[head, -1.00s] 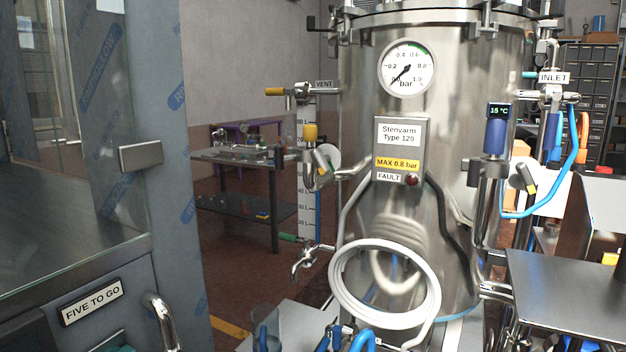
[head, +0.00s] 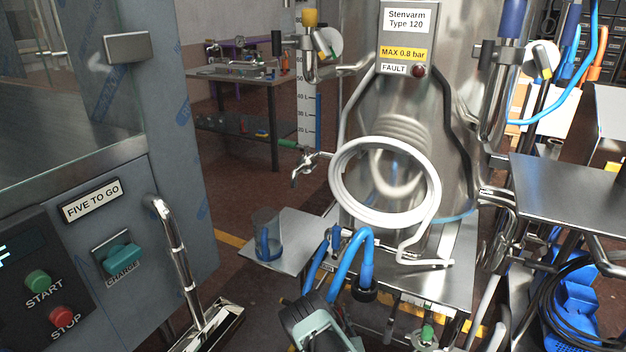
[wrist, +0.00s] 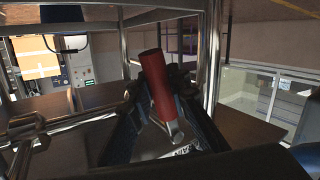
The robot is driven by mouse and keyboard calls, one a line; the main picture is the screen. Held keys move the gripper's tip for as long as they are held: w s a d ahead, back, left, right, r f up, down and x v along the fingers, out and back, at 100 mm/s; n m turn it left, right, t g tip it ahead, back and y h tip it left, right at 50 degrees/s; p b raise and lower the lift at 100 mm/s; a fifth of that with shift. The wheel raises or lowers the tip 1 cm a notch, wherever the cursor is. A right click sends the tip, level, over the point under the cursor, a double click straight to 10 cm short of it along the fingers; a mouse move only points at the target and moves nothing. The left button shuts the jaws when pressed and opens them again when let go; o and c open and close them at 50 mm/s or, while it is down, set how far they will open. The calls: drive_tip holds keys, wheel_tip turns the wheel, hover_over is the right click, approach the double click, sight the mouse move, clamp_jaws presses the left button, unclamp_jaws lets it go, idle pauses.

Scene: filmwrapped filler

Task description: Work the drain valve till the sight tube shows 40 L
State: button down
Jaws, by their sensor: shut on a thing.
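The sight tube with its litre scale (head: 305,108) stands left of the steel tank (head: 455,60). A blue column (head: 318,120) shows in it, its top roughly around the 40 L mark, too small to read exactly. My gripper (head: 308,322) is at the bottom of the head view, below the tank's front shelf. In the wrist view my gripper (wrist: 160,112) is shut on a red handle (wrist: 157,85), which stands between the dark fingers. A partly covered white label (wrist: 180,150) lies beneath it. The handle is hidden in the head view.
A small tap (head: 305,168) with a green handle is beside the sight tube, above a beaker (head: 268,235) on a side plate. Blue hoses (head: 350,250) and a white coil (head: 338,180) crowd the tank's front. A steel cabinet (head: 185,200) stands left, a metal table (head: 570,185) right.

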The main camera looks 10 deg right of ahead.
sight(334, 297)
drive_tip(key=shift+w+a+f+m+t+b, duration=0.35)
drive_tip(key=shift+a+m+t+b, duration=0.25)
drive_tip(key=shift+m+b, duration=0.1)
drive_tip(key=shift+w+a+r+m, duration=0.15)
drive_tip(key=shift+w+a+m, duration=0.1)
drive_tip(key=shift+m, duration=0.15)
drive_tip(key=shift+r+t+b, duration=0.1)
drive_tip(key=shift+t+b, duration=0.2)
drive_tip(key=c, duration=1.8)
unclamp_jaws()
wheel_tip(334, 297, up, 10)
drive_tip(key=shift+a+r, duration=0.1)
